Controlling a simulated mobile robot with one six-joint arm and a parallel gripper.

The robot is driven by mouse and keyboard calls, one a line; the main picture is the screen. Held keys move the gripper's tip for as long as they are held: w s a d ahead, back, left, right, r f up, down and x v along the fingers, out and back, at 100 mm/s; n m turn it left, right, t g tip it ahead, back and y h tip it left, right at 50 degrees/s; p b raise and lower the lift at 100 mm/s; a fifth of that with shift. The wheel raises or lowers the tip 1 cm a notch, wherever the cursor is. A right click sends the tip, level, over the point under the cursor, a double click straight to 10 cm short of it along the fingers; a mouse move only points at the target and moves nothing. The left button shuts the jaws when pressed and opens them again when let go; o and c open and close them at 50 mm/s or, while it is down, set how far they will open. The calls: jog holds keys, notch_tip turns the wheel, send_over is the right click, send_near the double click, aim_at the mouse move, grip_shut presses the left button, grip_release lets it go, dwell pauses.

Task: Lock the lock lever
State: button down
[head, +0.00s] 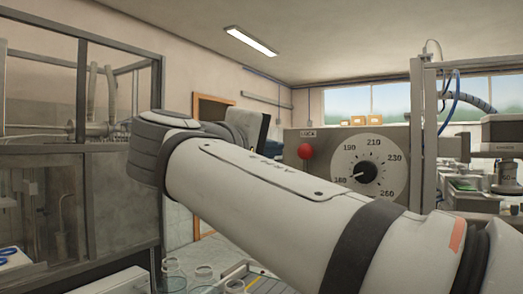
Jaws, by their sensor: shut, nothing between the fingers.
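A red round knob (306,151) sits on the front of a grey panel (295,178), right of the middle in the head view. A small label (308,134) above it is too small to read surely. The knob may be the end of the lock lever; its shaft and whether it is locked cannot be told. My arm crosses the picture in front of the panel's lower part. My gripper is not in view; its fingers are hidden or out of frame.
A numbered dial (368,170) with a black knob is right of the red knob. A glass-walled metal cabinet (122,200) fills the left. Several jars (204,272) stand low in the middle. A metal frame (417,130) with hoses stands at the right.

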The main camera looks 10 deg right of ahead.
jog(key=shift+v, duration=1.4)
